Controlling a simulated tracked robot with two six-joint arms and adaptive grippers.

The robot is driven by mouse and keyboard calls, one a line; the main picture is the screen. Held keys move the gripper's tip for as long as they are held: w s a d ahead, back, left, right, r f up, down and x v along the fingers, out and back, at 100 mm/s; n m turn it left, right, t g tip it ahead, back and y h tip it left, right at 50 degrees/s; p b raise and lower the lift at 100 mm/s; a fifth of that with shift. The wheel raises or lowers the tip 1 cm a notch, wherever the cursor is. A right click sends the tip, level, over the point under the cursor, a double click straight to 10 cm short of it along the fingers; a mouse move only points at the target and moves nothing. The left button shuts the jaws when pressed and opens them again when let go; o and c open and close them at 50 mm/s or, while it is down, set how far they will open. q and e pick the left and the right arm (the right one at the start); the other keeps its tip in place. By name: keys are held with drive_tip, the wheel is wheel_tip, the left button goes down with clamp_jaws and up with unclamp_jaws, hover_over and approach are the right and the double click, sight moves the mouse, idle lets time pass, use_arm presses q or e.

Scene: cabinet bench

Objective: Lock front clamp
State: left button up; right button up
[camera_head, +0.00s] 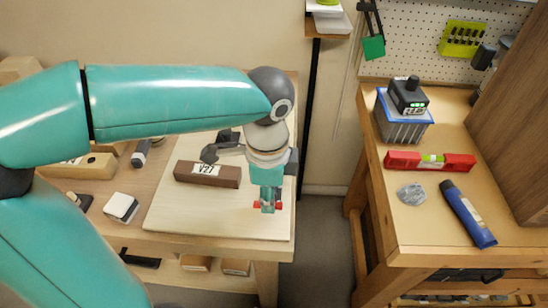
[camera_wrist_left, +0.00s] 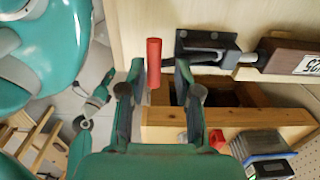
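The dark wooden block with a white label (camera_head: 207,174) lies on the pale board (camera_head: 210,225). A black clamp (camera_head: 222,146) shows behind it. My left gripper (camera_head: 267,205) is over the board's right part, with red (camera_head: 257,205) showing at its tip; it hides what is beneath. In the left wrist view its fingers (camera_wrist_left: 159,72) are apart. A red handle (camera_wrist_left: 154,63) shows between them, nearer the left finger; contact cannot be told. Beside it is a black clamp base (camera_wrist_left: 205,42), its metal rod pointing at the block (camera_wrist_left: 290,55). My right gripper is not in view.
On the left of the table are a light wooden block (camera_head: 95,166) and a white-topped block (camera_head: 121,207). Across a floor gap, the right bench holds a charger on a battery (camera_head: 404,120), a red level (camera_head: 430,162) and a blue tube (camera_head: 467,214).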

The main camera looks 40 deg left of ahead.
use_arm(q)
drive_tip(key=shift+o, duration=0.5)
wheel_tip(320, 180, up, 7)
drive_tip(key=p, duration=0.6)
drive_tip(key=shift+r, duration=0.1)
drive_tip(key=shift+s, duration=0.1)
